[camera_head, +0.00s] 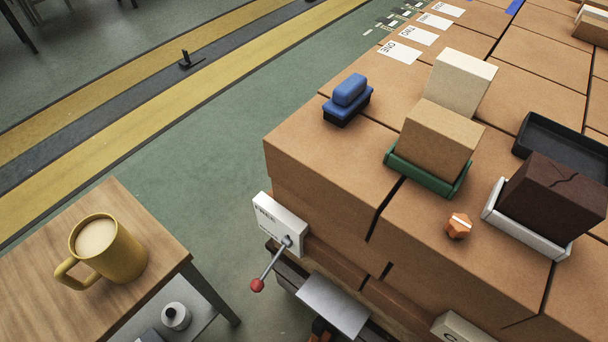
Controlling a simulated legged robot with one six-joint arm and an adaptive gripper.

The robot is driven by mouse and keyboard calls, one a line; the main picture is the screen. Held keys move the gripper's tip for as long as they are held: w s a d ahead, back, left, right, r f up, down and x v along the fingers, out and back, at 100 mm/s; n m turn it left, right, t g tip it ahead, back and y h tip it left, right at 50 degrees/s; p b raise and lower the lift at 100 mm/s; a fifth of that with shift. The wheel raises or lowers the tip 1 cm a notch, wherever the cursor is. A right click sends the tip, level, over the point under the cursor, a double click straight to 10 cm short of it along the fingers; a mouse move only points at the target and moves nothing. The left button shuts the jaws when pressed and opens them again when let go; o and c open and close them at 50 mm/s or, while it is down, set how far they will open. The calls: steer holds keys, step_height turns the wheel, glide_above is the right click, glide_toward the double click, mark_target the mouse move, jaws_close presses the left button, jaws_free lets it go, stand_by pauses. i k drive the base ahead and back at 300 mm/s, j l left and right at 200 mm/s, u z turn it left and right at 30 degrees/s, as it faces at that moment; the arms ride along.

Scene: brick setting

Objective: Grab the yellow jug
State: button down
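A yellow jug (122,257) stands on a wooden table (160,232) at the lower left. It has a handle on its left side, and a pale cream surface shows inside its rim. It appears slightly tilted in the picture because of the camera angle. My gripper is not visible in this view.
Stacked brown boxes (345,165) fill the right side and carry a blue brush-like object (348,95), a green tray (430,172), a white tray (515,228) and a black tray (560,140). A lever with a red knob (257,285) juts out between stack and table. Green floor lies beyond.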

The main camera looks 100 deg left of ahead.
mark_target(99, 241)
steer(key=u, duration=0.45)
steer(key=k+l+u, duration=0.1)
steer(key=u, duration=0.85)
steer(key=k+u, duration=0.1)
steer(key=u, duration=0.85)
steer(key=k+u, duration=0.1)
steer(key=u, duration=0.35)
steer(key=j+u, duration=0.1)
steer(key=u, duration=1.35)
steer(key=i+l+u, duration=0.1)
steer(key=u, duration=0.4)
steer(key=i+j, duration=0.1)
steer(key=i, duration=0.2)
steer(key=i+j+z, duration=0.1)
steer(key=i+j, duration=0.05)
steer(key=i, duration=0.1)
